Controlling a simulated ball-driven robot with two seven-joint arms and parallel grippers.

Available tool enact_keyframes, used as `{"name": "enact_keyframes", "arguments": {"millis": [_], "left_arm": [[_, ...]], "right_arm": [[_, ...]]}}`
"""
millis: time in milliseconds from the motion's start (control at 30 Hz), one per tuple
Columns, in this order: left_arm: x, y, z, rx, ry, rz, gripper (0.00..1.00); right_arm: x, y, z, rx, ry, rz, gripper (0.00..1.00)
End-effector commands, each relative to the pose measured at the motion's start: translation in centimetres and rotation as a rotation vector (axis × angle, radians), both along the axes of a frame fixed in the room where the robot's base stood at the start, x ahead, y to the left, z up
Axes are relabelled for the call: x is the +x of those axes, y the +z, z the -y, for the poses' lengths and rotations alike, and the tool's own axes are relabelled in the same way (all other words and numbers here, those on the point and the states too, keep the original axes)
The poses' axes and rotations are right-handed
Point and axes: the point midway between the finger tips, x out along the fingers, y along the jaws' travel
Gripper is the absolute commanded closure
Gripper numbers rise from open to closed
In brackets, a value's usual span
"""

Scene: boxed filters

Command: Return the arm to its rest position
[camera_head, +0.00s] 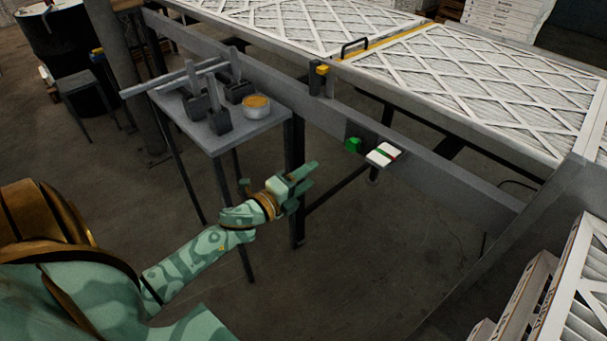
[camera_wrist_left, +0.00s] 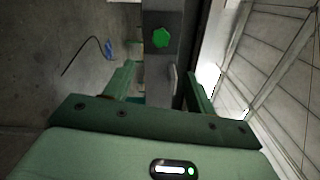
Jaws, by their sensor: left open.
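My left arm comes in from the lower left in the head view, in green camouflage colours. My left gripper (camera_head: 304,180) is open and empty, held in the air in front of the grey beam and to the right of the small side table. In the left wrist view the two green fingers of the gripper (camera_wrist_left: 157,82) stand apart with nothing held between them. The grey beam with a green knob (camera_wrist_left: 161,37) shows beyond the fingers. My right gripper is in neither view.
The side table (camera_head: 262,126) holds several dark tools and a round tin (camera_head: 256,106). A green button (camera_head: 353,145) and a white switch piece (camera_head: 383,154) sit on the grey beam (camera_head: 440,169). Large filters (camera_head: 480,85) lie behind it. White-framed filters (camera_head: 580,290) stand lower right. The floor below the gripper is clear.

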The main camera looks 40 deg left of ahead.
Motion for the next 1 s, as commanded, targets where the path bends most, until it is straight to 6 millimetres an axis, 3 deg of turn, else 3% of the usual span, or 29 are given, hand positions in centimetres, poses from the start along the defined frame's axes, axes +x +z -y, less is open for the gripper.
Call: {"name": "enact_keyframes", "arguments": {"millis": [700, 767, 867, 1000], "left_arm": [[-0.3, -0.1, -0.3, -0.062, 0.013, -0.014, 0.44], [-0.5, -2.1, -1.5, -0.159, 0.057, -0.071, 0.44], [-1.6, -7.9, -3.2, -0.333, 0.154, -0.21, 0.44], [-6.2, -18.2, -4.3, -0.585, 0.336, -0.442, 0.44]], "right_arm": [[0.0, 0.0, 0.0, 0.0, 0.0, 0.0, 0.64], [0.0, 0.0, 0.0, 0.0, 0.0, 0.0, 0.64], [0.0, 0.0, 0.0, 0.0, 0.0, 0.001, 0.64], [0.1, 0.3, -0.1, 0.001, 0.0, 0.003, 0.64]]}}
